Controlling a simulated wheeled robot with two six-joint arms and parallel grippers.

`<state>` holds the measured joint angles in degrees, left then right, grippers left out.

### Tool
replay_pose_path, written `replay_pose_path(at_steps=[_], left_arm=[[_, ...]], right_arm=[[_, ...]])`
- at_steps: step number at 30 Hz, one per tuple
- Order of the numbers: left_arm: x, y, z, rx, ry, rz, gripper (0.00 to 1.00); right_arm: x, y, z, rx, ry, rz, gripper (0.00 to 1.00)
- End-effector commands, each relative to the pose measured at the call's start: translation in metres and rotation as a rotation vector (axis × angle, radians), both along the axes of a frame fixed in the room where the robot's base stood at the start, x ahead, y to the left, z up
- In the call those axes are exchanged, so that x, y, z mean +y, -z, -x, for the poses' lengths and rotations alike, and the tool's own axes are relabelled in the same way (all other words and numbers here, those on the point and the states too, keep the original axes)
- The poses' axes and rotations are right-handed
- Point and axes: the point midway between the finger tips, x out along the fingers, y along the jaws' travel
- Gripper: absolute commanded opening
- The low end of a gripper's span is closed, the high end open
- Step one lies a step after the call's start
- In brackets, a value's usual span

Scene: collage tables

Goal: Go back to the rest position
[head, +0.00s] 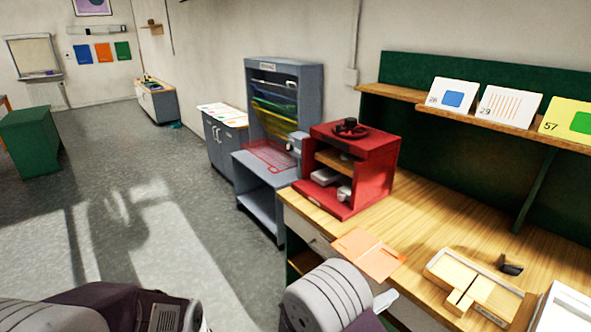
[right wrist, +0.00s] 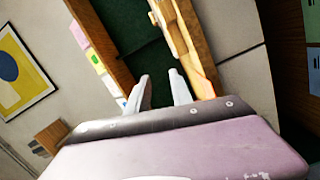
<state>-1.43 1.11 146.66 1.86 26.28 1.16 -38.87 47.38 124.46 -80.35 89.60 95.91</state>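My right arm shows at the bottom middle of the head view, with a pale fingertip of the right gripper (head: 386,299) beside the front edge of the wooden worktop (head: 432,207). In the right wrist view, the two pale fingers of the right gripper (right wrist: 162,84) stand apart with nothing between them. Dark green shows through the gap. Part of my left arm shows at the bottom left of the head view. My left gripper is out of frame.
An orange folder (head: 368,254) overhangs the worktop's front edge near my right arm. A wooden tray (head: 473,289) lies to its right. A red cabinet (head: 352,170) stands farther back. Several cards sit on a shelf (head: 480,120). The grey floor (head: 130,215) at left is largely clear.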

Motion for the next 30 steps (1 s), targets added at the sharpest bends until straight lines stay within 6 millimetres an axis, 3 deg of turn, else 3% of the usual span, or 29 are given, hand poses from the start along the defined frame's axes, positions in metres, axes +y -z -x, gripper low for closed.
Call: replay_pose_path(at_steps=[5,8,10,12,15,19,24,30], left_arm=[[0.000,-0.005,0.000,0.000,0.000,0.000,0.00],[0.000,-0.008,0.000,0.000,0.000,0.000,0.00],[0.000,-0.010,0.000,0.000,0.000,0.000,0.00],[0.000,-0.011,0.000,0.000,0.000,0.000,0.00],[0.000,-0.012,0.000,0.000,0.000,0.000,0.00],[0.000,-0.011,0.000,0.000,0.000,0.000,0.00],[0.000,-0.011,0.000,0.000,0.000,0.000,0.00],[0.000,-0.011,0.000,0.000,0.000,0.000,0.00]], right_arm=[[-0.077,-0.023,0.052,-0.004,0.351,-0.176,0.27],[-0.111,-0.016,0.115,0.073,0.627,-0.397,0.27],[-0.107,0.002,0.162,0.160,0.786,-0.651,0.27],[-0.079,0.023,0.188,0.233,0.837,-0.947,0.27],[-0.026,0.044,0.183,0.300,0.708,-1.292,0.27],[0.020,0.058,0.156,0.378,0.442,-1.482,0.27],[0.032,0.058,0.128,0.438,0.188,-1.480,0.27],[0.032,0.058,0.127,0.471,0.151,-1.462,0.27]])
